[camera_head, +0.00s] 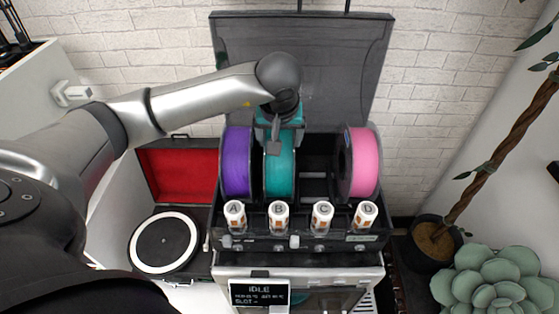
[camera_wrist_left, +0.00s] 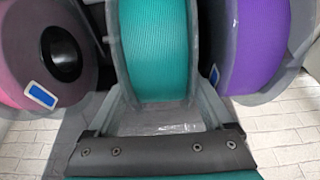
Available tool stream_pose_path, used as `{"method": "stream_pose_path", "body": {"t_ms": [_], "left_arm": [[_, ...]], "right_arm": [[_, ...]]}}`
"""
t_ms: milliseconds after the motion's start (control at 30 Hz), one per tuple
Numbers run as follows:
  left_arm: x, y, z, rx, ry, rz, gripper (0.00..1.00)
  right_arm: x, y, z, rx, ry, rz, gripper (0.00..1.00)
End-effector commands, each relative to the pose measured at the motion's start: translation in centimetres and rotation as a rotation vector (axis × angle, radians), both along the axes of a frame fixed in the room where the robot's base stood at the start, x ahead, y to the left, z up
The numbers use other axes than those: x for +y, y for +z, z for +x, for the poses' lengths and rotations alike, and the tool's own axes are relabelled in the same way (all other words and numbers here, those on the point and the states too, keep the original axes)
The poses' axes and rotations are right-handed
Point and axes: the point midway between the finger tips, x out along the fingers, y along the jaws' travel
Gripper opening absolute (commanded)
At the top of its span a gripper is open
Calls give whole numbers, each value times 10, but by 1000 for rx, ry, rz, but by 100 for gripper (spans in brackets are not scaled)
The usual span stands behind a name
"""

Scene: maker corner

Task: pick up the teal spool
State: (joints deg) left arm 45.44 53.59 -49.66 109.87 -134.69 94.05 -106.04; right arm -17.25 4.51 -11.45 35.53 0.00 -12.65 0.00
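The teal spool (camera_head: 280,172) stands upright in the black holder, between the purple spool and an empty gap. Its teal winding fills the upper middle of the left wrist view (camera_wrist_left: 155,50). My left gripper (camera_head: 283,132) is directly above it, pointing down. In the left wrist view the gripper's two grey fingers (camera_wrist_left: 165,95) are spread wide, one on each side of the spool's rims. I cannot tell whether they touch it; the fingertips are hidden beside the spool. My right gripper is in neither view.
The purple spool (camera_head: 237,163) stands close beside the teal one; the pink spool (camera_head: 361,163) is further right. Behind rises the raised dark lid (camera_head: 320,65). White cylinders labelled A to D line the front. A potted plant (camera_head: 432,245) stands at right, an open red-lined case (camera_head: 180,168) at left.

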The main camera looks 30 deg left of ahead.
Motion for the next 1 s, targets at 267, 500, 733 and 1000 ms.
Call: {"method": "stream_pose_path", "body": {"t_ms": [267, 500, 733, 1000], "left_arm": [[0, 1, 0, 0, 0, 0, 53], [0, 1, 0, 0, 1, 0, 26], [0, 1, 0, -1, 1, 0, 0], [0, 4, 2, -8, 1, 0, 0]], "right_arm": [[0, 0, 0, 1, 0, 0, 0], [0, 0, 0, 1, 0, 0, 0], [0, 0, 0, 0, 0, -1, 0], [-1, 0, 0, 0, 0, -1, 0]]}}
